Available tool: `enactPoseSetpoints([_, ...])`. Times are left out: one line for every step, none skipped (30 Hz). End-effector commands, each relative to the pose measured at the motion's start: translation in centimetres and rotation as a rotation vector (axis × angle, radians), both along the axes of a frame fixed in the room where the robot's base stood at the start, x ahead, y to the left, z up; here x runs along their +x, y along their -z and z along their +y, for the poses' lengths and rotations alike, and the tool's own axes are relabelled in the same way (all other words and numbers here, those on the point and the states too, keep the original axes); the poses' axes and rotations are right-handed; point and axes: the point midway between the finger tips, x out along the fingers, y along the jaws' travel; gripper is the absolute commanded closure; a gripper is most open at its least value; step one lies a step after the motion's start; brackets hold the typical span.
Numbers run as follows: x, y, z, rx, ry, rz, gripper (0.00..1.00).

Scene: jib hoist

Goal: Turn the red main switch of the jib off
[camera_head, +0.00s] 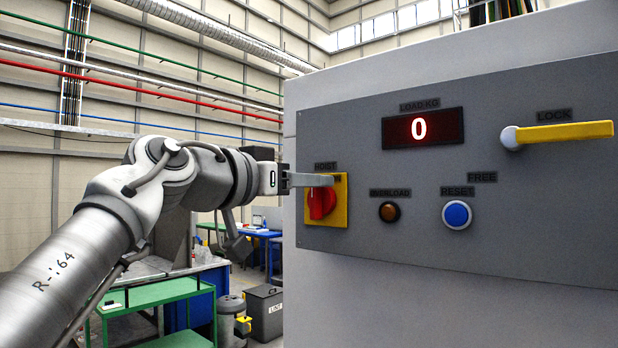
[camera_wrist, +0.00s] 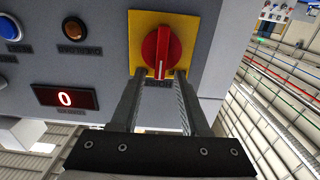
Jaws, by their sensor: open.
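The red main switch (camera_head: 321,203) is a rotary knob on a yellow plate (camera_head: 341,213) at the left end of the grey panel, under a label reading HOIST. In the wrist view the red knob (camera_wrist: 161,50) shows at top centre, with a white mark on its grip bar. My gripper (camera_head: 322,181) is at the upper part of the yellow plate in the head view. In the wrist view my gripper (camera_wrist: 157,74) is open, its two fingers reaching to either side of the knob's lower end. Whether the fingers touch the knob I cannot tell.
The grey panel (camera_head: 470,255) also bears a load display (camera_head: 422,128) reading 0, an amber overload lamp (camera_head: 389,212), a blue reset button (camera_head: 456,214) and a yellow lock lever (camera_head: 565,133) pointing right. A green table (camera_head: 160,292) and a bin (camera_head: 265,312) stand behind my arm.

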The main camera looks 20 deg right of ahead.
Motion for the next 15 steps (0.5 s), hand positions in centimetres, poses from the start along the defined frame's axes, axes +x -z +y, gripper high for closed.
enactPoseSetpoints([0.15, -0.01, -0.25, 0.001, 0.001, 0.001, 0.54])
enactPoseSetpoints([0.2, 0.0, -0.32, 0.0, 0.001, 0.0, 0.54])
enactPoseSetpoints([0.24, 0.01, -0.38, 0.0, 0.001, 0.0, 0.54])
enactPoseSetpoints([0.26, 0.02, -0.41, 0.0, 0.0, 0.0, 0.54])
enactPoseSetpoints([0.26, 0.02, -0.41, 0.0, 0.0, 0.0, 0.54])
enactPoseSetpoints([0.26, 0.03, -0.41, 0.0, 0.0, 0.0, 0.54])
enactPoseSetpoints([0.26, 0.03, -0.41, 0.0, 0.0, 0.0, 0.54])
enactPoseSetpoints([0.26, 0.03, -0.41, 0.0, 0.0, 0.0, 0.54])
enactPoseSetpoints([0.25, 0.03, -0.4, 0.001, 0.0, 0.001, 0.54])
enactPoseSetpoints([0.25, 0.03, -0.4, 0.0, 0.0, 0.0, 0.54])
enactPoseSetpoints([0.25, 0.03, -0.4, 0.001, 0.0, 0.001, 0.6])
enactPoseSetpoints([0.25, 0.03, -0.39, 0.0, 0.0, 0.0, 0.67])
enactPoseSetpoints([0.24, 0.03, -0.4, 0.0, 0.0, 0.0, 0.72])
enactPoseSetpoints([0.24, 0.03, -0.38, 0.001, 0.0, 0.001, 0.78])
enactPoseSetpoints([0.24, 0.03, -0.38, 0.001, 0.0, 0.001, 0.85])
